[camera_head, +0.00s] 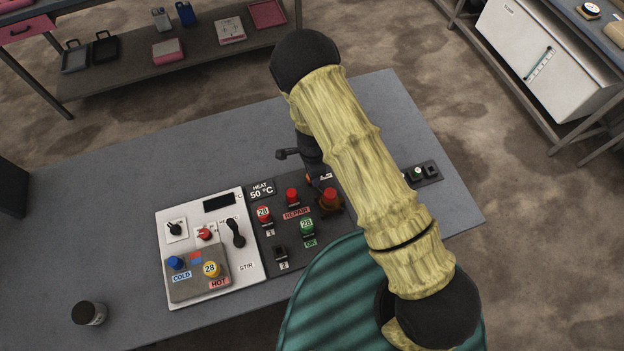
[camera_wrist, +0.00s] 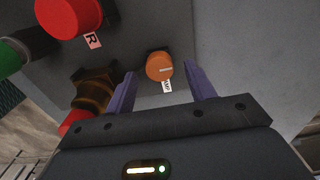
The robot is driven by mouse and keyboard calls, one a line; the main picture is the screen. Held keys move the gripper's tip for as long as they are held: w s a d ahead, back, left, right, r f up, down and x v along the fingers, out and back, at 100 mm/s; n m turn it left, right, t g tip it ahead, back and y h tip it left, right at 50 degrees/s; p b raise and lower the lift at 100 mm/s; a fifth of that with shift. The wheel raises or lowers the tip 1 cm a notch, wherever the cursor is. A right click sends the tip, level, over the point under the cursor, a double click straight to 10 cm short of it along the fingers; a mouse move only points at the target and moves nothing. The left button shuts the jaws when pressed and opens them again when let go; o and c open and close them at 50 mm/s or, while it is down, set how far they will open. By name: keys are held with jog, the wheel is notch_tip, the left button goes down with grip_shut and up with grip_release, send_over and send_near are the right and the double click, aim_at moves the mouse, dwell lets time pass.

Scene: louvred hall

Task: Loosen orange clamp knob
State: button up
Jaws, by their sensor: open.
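The orange clamp knob (camera_wrist: 159,66) is a small round knob with a pale line across its face and a white tag at its edge, set on a grey panel. In the wrist view my gripper (camera_wrist: 160,76) is open, with one purple finger on each side of the knob. The fingers appear apart from it, with a gap on both sides; I cannot tell the depth exactly. In the head view my arm reaches down over the dark control panel (camera_head: 288,256), and my wrist and arm largely hide the knob's area.
Close by are a red button (camera_wrist: 68,16), a green button (camera_wrist: 10,58) and a bronze collar (camera_wrist: 94,90). A white panel (camera_head: 168,252) with knobs and a lever stands left on the grey table (camera_head: 110,225). A dark cup (camera_head: 89,313) is at front left.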

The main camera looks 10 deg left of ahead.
jog(key=shift+f+b, duration=1.1)
jog(key=shift+f, duration=0.75)
grip_shut()
